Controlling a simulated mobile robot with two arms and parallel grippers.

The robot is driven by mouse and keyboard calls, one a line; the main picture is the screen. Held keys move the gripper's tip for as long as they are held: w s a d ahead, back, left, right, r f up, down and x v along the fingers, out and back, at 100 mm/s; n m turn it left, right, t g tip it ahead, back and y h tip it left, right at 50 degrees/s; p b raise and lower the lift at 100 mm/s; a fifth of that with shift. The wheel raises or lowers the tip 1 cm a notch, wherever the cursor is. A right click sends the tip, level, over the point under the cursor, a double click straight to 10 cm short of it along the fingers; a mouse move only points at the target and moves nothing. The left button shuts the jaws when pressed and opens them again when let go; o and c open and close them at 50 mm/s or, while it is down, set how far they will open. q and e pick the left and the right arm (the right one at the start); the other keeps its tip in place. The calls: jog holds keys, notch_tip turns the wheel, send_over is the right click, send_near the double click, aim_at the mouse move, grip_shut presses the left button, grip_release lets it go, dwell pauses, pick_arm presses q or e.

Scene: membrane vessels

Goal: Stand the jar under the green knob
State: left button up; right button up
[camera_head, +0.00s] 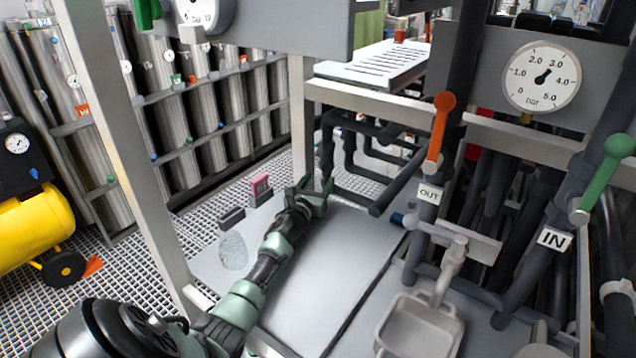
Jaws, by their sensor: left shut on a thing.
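A clear, see-through jar (233,251) stands on the grey bench at the left, beside my left forearm. My left gripper (312,190) is beyond it to the upper right, near the bench's back edge and a metal post. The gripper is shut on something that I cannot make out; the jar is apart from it. A green knob (619,146) tops a lever on the dark pipe marked IN at the far right. Another green knob (147,12) shows at the top left edge. My right gripper is out of view.
A dark block (231,218) and a pink labelled block (261,189) are near the jar. A grey basin (421,325) sits below the pipes. An orange lever (440,125) is on the OUT pipe. The middle of the bench (325,275) is clear.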

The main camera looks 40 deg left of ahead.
pick_arm(q)
jog(key=shift+f, duration=0.15)
jog(key=o, duration=1.4)
jog(key=shift+c, duration=0.2)
jog(key=shift+r, duration=0.3)
jog(key=v, duration=1.2)
jog(key=shift+f+p, duration=0.2)
jog(key=shift+p, duration=0.1)
